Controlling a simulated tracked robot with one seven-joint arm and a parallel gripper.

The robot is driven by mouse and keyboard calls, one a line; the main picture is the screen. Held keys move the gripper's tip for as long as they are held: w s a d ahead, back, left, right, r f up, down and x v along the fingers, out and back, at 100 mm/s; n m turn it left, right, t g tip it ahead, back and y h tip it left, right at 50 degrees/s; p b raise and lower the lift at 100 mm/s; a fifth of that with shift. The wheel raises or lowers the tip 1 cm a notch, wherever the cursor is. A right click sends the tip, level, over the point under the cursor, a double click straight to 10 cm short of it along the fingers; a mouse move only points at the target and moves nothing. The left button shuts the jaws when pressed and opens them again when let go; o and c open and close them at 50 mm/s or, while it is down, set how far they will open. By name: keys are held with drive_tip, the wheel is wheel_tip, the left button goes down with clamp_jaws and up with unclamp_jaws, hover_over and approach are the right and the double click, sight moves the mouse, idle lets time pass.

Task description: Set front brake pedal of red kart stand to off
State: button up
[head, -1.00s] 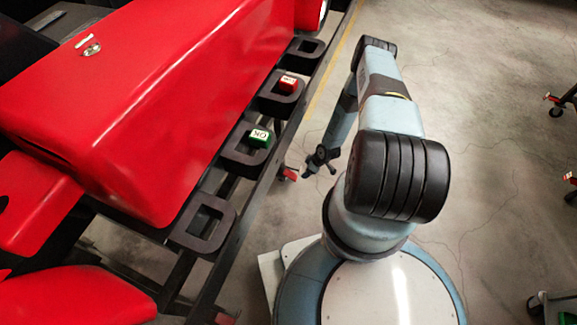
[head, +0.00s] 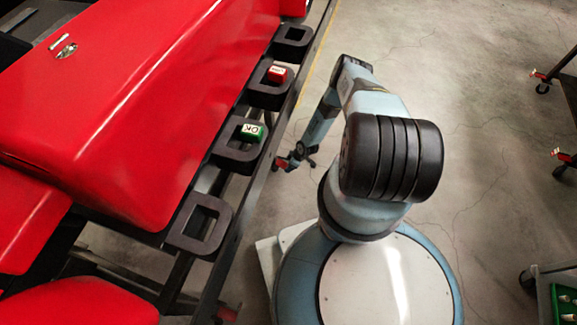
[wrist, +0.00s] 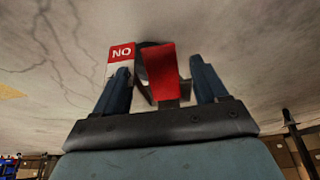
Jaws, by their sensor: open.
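The red kart stand (head: 130,110) fills the left of the head view. In the wrist view a flat red pedal-like piece (wrist: 161,68) stands between the two blue fingers of my gripper (wrist: 161,82). The fingers are open, with a gap visible on each side of the piece. A red-and-white tag reading NO (wrist: 121,55) shows beside the left finger. In the head view my gripper (head: 299,160) is low beside the stand's dark rail, close to a small red part (head: 281,162). Whether this piece is the front brake pedal, and its setting, I cannot tell.
Black square holders line the stand's edge; one carries a green OK block (head: 251,132), another a red block (head: 277,73). The dark side rail (head: 262,165) runs close to my arm. Floor to the right is mostly clear, with wheeled stands at the far right edge.

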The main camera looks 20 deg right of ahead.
sight(283, 165)
drive_tip(key=shift+x, duration=1.4)
drive_tip(key=shift+w, duration=0.1)
clamp_jaws()
